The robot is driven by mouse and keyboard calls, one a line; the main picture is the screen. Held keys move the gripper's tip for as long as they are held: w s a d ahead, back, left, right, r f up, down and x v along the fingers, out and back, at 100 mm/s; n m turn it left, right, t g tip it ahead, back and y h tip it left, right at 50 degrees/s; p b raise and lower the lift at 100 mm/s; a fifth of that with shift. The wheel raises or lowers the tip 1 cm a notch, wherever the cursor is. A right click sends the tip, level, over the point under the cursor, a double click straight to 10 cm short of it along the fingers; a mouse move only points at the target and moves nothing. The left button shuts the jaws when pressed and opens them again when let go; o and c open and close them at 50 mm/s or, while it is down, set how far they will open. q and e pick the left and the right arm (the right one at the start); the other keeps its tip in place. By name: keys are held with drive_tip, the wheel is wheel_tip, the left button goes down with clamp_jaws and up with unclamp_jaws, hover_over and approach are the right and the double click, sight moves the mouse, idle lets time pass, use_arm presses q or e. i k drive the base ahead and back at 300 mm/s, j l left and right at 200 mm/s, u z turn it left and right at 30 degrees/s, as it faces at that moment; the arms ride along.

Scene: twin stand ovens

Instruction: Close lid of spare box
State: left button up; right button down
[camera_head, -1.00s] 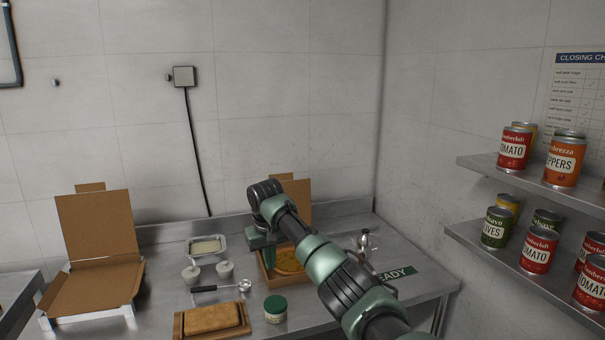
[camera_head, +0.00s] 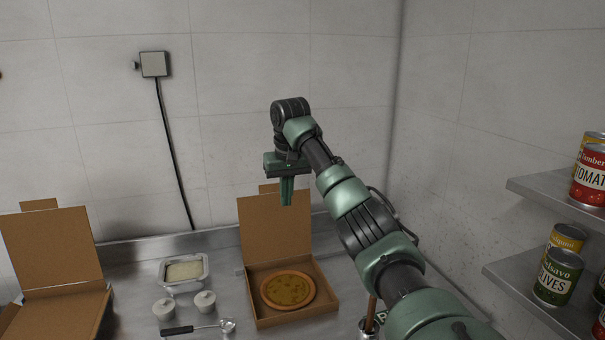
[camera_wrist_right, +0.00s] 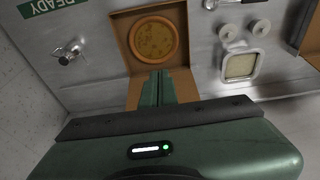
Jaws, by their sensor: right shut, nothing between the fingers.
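Two brown cardboard boxes stand open on the steel table. The left box (camera_head: 62,318) looks empty; its lid (camera_head: 48,248) stands up at the back, and the left and lower parts are cut off by the frame. The other box (camera_head: 257,313) holds a pizza (camera_head: 288,290); its lid (camera_head: 275,230) stands up behind it. I cannot tell by a label which is the spare box. My right gripper (camera_head: 287,203) is shut and empty, pointing down in front of the pizza box's lid top. In the right wrist view its fingers (camera_wrist_right: 158,78) overlap that lid. My left gripper is not in view.
A metal pourer (camera_wrist_right: 66,56) stands beside the pizza box. Shelves with cans (camera_head: 559,272) are at right.

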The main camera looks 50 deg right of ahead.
sight(270, 231)
drive_tip(key=i+l, duration=0.2)
drive_tip(key=l, duration=0.2)
drive_tip(key=i+l, duration=0.25)
drive_tip(key=l, duration=0.2)
drive_tip(key=i+l, duration=0.2)
drive_tip(key=l, duration=0.2)
